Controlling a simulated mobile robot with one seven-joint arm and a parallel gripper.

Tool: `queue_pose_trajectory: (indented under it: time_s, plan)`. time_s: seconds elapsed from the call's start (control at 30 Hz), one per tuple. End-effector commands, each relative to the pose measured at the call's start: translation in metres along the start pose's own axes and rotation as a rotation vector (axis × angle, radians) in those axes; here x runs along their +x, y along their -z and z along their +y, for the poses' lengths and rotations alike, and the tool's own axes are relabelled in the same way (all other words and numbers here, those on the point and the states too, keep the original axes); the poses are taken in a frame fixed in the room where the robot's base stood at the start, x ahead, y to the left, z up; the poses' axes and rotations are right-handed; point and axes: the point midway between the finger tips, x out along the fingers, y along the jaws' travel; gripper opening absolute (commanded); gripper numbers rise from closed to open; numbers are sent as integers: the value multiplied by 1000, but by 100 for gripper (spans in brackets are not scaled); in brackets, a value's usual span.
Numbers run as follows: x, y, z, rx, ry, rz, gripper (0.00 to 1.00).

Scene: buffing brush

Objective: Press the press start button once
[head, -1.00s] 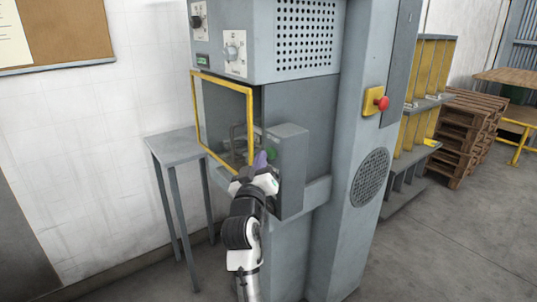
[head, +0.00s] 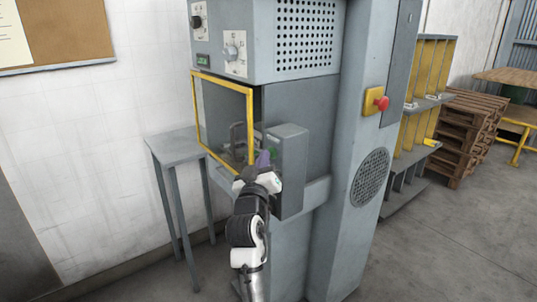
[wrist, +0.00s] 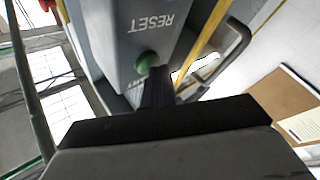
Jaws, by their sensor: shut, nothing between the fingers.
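A green button (wrist: 148,62) sits on the face of a grey control box (head: 290,165) on the front of the press. In the wrist view the word RESET shows upside down above the button, and a second label beside it is partly hidden. In the head view the green button (head: 274,153) shows just right of my fingertips. My gripper (head: 263,159) is shut and empty. Its dark fingers (wrist: 158,88) are right by the button in the wrist view. I cannot tell whether they touch it.
A yellow-framed guard (head: 223,80) stands left of the box, close to my gripper. A handle (head: 236,134) shows behind it. A small grey table (head: 175,147) stands at left. A red emergency button (head: 381,103) is on the column at right.

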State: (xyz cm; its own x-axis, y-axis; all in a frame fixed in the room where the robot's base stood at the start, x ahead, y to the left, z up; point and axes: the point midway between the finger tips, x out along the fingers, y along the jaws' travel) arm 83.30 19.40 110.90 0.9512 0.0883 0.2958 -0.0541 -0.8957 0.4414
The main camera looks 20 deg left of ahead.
Motion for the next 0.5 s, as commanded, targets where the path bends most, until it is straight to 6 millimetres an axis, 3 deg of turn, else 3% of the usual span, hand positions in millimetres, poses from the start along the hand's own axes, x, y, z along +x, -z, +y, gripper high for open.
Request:
queue_pose_trajectory:
  time_s: [0.5]
  plan:
    - [-4, 1, -2, -2, -2, -1, 0]
